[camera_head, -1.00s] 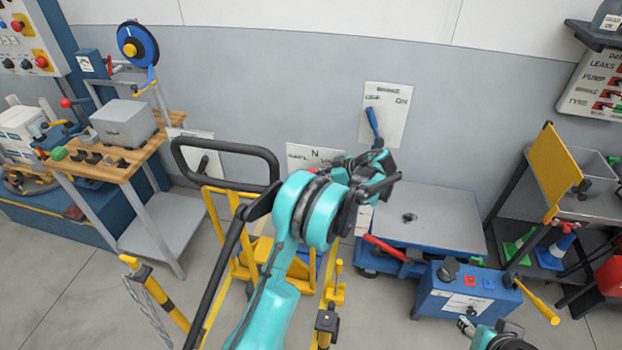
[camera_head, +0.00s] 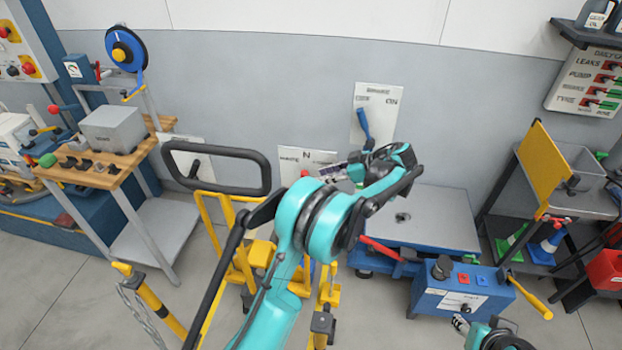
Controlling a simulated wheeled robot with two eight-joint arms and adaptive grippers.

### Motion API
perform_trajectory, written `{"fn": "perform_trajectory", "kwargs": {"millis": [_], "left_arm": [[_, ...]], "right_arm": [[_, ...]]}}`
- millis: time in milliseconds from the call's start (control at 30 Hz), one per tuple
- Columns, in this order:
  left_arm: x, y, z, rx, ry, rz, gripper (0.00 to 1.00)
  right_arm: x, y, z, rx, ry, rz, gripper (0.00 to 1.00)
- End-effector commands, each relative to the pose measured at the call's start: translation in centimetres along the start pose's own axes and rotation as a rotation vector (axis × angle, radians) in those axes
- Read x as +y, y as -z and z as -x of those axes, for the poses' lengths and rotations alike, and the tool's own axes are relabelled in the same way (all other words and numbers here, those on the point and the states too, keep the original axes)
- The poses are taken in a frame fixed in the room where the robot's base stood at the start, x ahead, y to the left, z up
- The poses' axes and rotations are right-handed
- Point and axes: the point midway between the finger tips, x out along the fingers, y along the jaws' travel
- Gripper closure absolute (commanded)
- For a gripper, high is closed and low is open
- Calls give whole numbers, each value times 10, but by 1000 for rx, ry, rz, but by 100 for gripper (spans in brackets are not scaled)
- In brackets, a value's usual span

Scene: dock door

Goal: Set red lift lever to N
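A white wall plate marked N (camera_head: 308,157) is behind my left arm, which hides part of it. A red lever (camera_head: 380,248) slants at the front left of the blue lift table (camera_head: 440,240). My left gripper (camera_head: 385,165) is in front of the wall, right of the N plate and above the lift table. I cannot make out its fingertips' opening. My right gripper (camera_head: 463,325) shows only partly at the bottom edge, near the blue box.
A blue lever (camera_head: 363,122) on another wall plate stands just above my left gripper. A yellow pallet truck with a black handle loop (camera_head: 217,150) is left of my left arm. A blue box with a yellow handle (camera_head: 460,298) is at lower right. Open floor shows at lower left.

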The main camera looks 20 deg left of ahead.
Motion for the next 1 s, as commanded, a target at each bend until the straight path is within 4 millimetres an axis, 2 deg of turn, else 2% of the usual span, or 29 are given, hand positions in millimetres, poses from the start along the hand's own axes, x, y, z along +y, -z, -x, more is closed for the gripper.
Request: {"fn": "perform_trajectory", "kwargs": {"millis": [100,300,800,933,1000], "left_arm": [[0,0,22,0,-1,0,69],[0,0,38,0,-1,0,69],[0,1,39,-2,-1,-3,69],[-9,11,41,-38,-18,-62,69],[-19,21,42,-82,-43,-136,69]], "right_arm": [[0,0,0,0,0,0,57],[0,0,0,0,0,0,57],[0,0,0,0,0,0,57],[0,0,0,0,0,0,57],[0,0,0,0,0,0,57]]}}
